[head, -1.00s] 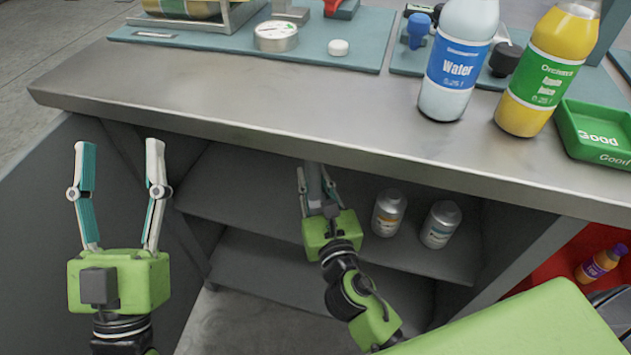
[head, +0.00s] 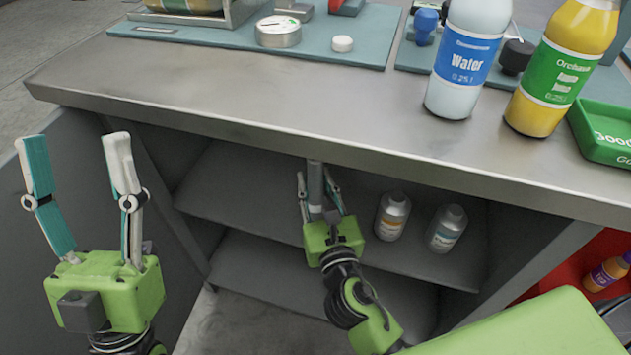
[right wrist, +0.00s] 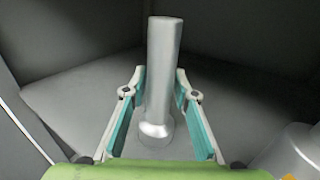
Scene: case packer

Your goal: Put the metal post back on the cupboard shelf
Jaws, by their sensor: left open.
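The metal post (head: 315,188) is a grey upright cylinder with a wider foot, at the opening of the cupboard. My right gripper (head: 315,186) has its fingers closed in on both sides of it. In the right wrist view, the post (right wrist: 163,75) stands upright between the teal pads, with its flared foot towards me. I cannot tell whether the foot touches the surface below. The cupboard's upper shelf (head: 262,207) is grey and lies under the worktop. My left gripper (head: 75,180) is open and empty at the left, in front of the cupboard.
The worktop edge (head: 330,153) overhangs the shelf. A water bottle (head: 463,65), a juice bottle (head: 562,75) and a green tray (head: 605,150) stand on top. The shelf's left part is clear.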

